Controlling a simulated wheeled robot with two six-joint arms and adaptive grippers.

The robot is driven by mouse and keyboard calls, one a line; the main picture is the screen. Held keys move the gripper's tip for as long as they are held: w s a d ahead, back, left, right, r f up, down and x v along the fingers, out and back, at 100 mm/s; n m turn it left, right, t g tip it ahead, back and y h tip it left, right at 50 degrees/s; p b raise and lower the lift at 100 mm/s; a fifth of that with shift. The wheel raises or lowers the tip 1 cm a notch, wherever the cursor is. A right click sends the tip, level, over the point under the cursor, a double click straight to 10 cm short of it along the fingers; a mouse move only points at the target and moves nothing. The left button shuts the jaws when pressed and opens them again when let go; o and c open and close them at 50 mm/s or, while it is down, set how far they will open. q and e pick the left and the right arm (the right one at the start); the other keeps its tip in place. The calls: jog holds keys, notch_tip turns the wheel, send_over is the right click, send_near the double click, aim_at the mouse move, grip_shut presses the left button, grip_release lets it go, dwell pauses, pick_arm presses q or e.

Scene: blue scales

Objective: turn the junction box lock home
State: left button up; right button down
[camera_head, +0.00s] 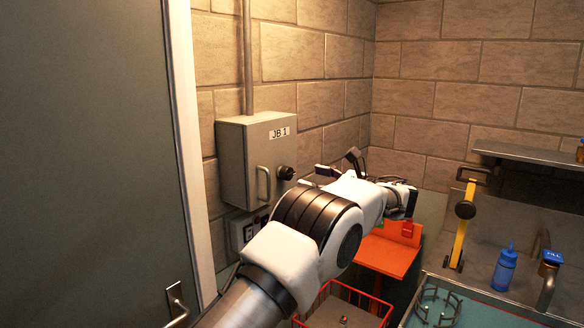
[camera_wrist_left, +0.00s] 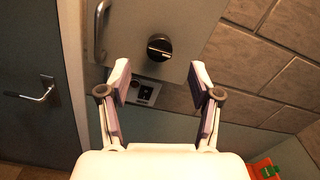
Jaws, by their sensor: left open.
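The junction box (camera_head: 240,165) is a grey box labelled "JB 1", fixed to the block wall, with a bar handle on its front. Its lock is a round black knob (camera_head: 286,173) to the right of that handle. In the left wrist view, the knob (camera_wrist_left: 160,47) shows beyond the fingertips, roughly centred between them. My left gripper (camera_head: 338,164) is open and empty, just right of the knob and apart from it. Both fingers (camera_wrist_left: 160,74) show spread in the wrist view. My left arm hides part of the gripper in the head view. My right gripper is not in view.
A grey socket box (camera_head: 241,232) sits below the junction box. A door with a lever handle (camera_head: 176,303) stands at left. An orange surface (camera_head: 388,256) and a red wire basket (camera_head: 377,306) lie below my arm. A counter at right holds a blue bottle (camera_head: 505,268).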

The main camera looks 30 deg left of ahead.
aim_at(292, 174)
pick_arm(q)
jog(key=a, duration=0.2)
jog(key=a+p, duration=0.1)
jog(key=a, duration=0.1)
jog(key=a+p, duration=0.1)
jog(key=a, duration=0.2)
jog(key=shift+w+a+f, duration=0.1)
jog(key=shift+w+f, duration=0.15)
jog(key=shift+w, duration=0.15)
jog(key=shift+a+p, duration=0.35)
jog(key=c, duration=1.1)
